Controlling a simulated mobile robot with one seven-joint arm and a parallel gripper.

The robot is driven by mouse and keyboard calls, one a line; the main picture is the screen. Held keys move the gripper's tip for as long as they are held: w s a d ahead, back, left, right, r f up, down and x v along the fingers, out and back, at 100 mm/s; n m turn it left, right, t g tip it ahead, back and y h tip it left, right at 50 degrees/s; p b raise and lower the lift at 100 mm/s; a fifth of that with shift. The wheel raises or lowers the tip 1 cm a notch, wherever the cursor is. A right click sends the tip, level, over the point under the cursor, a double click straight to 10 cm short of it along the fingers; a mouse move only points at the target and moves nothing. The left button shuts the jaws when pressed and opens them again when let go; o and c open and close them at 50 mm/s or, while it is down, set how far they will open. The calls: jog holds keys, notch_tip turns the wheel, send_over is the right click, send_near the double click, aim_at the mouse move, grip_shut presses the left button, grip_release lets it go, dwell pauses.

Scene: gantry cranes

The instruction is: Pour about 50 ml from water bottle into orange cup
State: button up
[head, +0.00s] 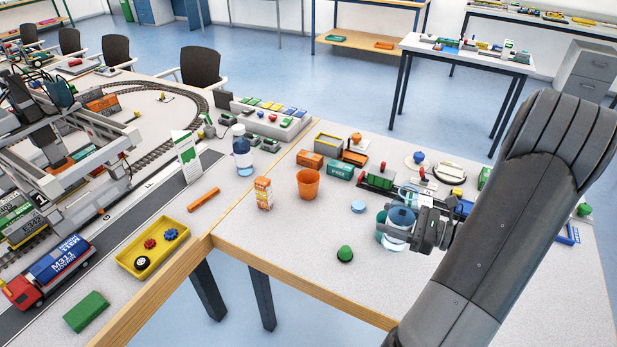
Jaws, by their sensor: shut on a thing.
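The orange cup (308,184) stands upright on the right-hand table, near the seam between the tables. My gripper (425,228) is to the right of the cup, apart from it, and is shut on a clear vessel with blue in it, which looks like the water bottle (397,235). The bottle looks roughly upright; its base and height above the table are hard to tell. A light blue disc like a bottle cap (358,206) lies on the table between cup and gripper.
A teal thing (380,238) shows partly beside the held bottle. Small containers (341,170) and a toy train (380,181) are behind. The table's front middle is clear.

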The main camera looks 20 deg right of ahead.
aim_at(308, 186)
notch_tip(308, 186, up, 2)
jog(key=shift+w+a, duration=0.1)
jog(key=shift+w, duration=0.2)
jog(key=w+a, duration=0.8)
jog(key=w, duration=0.5)
jog(key=w+a, duration=0.9)
jog(key=w, duration=0.3)
notch_tip(308, 186, down, 11)
jog(key=shift+d+f, duration=0.1)
